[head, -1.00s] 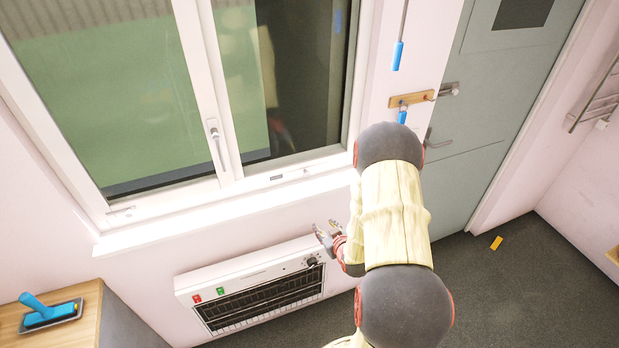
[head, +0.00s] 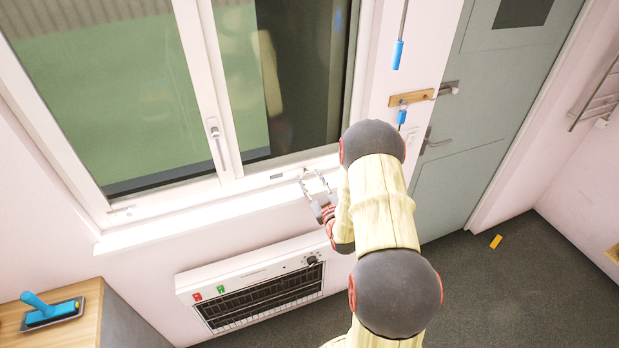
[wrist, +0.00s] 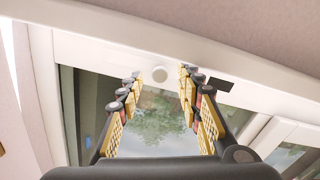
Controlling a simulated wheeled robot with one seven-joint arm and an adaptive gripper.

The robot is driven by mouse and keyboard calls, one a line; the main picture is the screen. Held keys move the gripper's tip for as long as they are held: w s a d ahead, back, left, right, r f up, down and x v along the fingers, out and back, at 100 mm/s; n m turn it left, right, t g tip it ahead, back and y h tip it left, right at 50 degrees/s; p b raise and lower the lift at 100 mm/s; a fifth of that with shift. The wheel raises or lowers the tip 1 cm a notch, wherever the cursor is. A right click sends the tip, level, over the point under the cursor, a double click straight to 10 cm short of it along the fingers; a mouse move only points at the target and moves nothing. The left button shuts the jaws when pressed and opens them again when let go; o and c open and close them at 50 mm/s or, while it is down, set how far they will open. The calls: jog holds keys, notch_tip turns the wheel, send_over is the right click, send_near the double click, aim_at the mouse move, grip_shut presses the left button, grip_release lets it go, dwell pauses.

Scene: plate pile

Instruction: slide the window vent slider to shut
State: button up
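In the wrist view a dark vent opening (wrist: 218,86) shows to the right of the knob; in the head view the opening (head: 277,177) is a small dark slot left of my gripper. My gripper (head: 312,174) is at the frame, at the right part of the window. In the wrist view its fingers (wrist: 161,77) are open, one on each side of the knob. I cannot tell whether either finger touches it. In the head view I cannot make out the knob clearly.
The window sill (head: 215,212) runs below the frame. A white heater (head: 255,280) is mounted under it. A window handle (head: 217,140) is on the middle post. A wooden hook rail (head: 410,98) and grey door (head: 490,140) are at the right.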

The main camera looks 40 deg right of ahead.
jog(key=shift+w+d, duration=0.2)
jog(key=shift+w, duration=0.45)
jog(key=c, duration=0.3)
grip_shut()
jog(key=shift+a, duration=0.1)
